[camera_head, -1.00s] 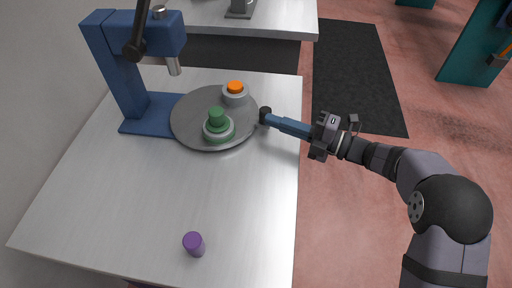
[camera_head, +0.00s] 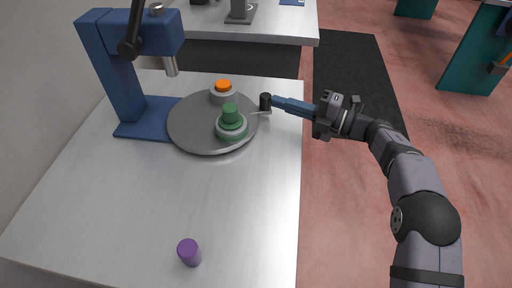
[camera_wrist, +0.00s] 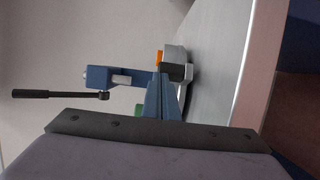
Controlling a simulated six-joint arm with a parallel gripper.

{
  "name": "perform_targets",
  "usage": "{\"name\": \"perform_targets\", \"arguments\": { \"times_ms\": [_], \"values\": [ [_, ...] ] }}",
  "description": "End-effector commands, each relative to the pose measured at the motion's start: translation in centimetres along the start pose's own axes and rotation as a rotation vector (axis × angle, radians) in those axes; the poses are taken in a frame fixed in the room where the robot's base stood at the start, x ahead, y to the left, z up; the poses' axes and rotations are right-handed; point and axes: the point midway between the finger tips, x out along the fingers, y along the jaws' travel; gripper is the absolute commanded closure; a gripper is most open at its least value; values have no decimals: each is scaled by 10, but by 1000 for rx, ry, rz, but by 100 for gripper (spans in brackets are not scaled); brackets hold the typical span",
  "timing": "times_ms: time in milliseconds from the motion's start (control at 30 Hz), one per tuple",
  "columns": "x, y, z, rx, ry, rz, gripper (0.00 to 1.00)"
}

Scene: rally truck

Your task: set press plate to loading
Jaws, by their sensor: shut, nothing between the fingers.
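The round grey press plate (camera_head: 188,138) lies flat at the foot of the blue press (camera_head: 122,80). It bears an orange-topped piece (camera_head: 222,89) at the back and a green-topped piece (camera_head: 231,121) at the right. A black knob (camera_head: 265,102) stands on a thin rod at the plate's right edge. My gripper (camera_head: 277,101) is shut and empty, its blue fingertips close against the knob's right side; I cannot tell whether they touch. In the wrist view, the fingers (camera_wrist: 163,88) point at the black knob (camera_wrist: 175,72) and partly hide the green piece (camera_wrist: 139,109).
A purple cylinder (camera_head: 190,252) stands near the front of the table (camera_head: 130,205). The press's black lever (camera_head: 132,35) reaches up over the left side; it also shows in the wrist view (camera_wrist: 50,94). The table's front half is mostly clear.

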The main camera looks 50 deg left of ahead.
Motion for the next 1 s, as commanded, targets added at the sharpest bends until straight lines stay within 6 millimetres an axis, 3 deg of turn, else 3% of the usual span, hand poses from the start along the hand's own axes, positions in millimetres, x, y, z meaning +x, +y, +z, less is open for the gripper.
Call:
{"name": "perform_targets", "arguments": {
  "times_ms": [1000],
  "values": [
    [-1, 0, 4, 1, 0, 0, 100]
  ]
}}
